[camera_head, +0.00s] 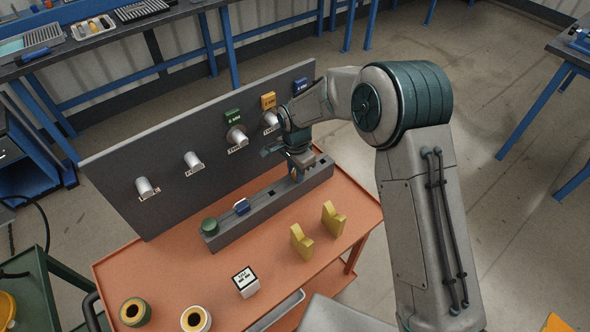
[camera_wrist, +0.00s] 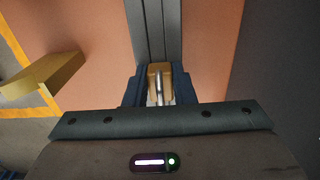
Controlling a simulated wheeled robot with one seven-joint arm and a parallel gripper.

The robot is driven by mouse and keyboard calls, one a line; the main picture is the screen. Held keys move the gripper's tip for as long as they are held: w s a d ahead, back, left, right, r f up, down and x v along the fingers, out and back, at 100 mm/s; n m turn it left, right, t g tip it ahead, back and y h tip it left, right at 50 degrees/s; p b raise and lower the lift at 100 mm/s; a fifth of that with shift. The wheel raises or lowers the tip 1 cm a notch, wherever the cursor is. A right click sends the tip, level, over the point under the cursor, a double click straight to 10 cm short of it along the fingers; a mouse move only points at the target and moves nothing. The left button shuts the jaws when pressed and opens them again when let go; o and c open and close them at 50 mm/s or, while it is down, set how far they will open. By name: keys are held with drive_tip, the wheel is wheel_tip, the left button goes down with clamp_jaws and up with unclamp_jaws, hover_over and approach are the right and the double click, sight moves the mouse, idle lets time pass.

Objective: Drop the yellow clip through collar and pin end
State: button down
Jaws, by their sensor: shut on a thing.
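Two yellow notched clips stand on the orange cart top, a nearer one (camera_head: 302,242) and one farther right (camera_head: 333,218). A yellow clip also shows at the left of the wrist view (camera_wrist: 42,76). My gripper (camera_head: 296,172) is lowered at the right part of the dark slotted rail (camera_head: 268,206). In the wrist view its fingers (camera_wrist: 159,88) are shut on a tan-yellow piece (camera_wrist: 159,69) with a bright metal pin-like part. The arm and fingers hide most of this piece in the head view; I cannot tell whether it still touches the rail.
A grey upright panel (camera_head: 120,185) behind the rail carries several silver pin ends and coloured labels. A blue piece (camera_head: 241,206) and a green piece (camera_head: 209,225) sit in the rail's left part. A white labelled cube (camera_head: 246,282) and two ringed collars (camera_head: 134,312) (camera_head: 195,319) stand near the cart's front.

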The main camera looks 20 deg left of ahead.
drive_tip(key=shift+r+p, duration=1.55)
drive_tip(key=shift+r, duration=2.25)
drive_tip(key=shift+r, duration=0.1)
drive_tip(key=shift+r+p, duration=0.9)
drive_tip(key=shift+r, duration=1.1)
drive_tip(key=w+d+f+n+b, duration=0.1)
drive_tip(key=w+d+f, duration=0.2)
drive_tip(key=d, duration=0.8)
drive_tip(key=w+d+f+n, duration=0.2)
drive_tip(key=w+d+f, duration=0.15)
drive_tip(key=d, duration=0.65)
drive_tip(key=s+d+f+n+b, duration=0.1)
drive_tip(key=s+d+f+n, duration=0.1)
drive_tip(key=d, duration=1.6)
drive_tip(key=shift+s+d+f, duration=0.2)
drive_tip(key=shift+s+f, duration=0.35)
drive_tip(key=shift+s, duration=0.15)
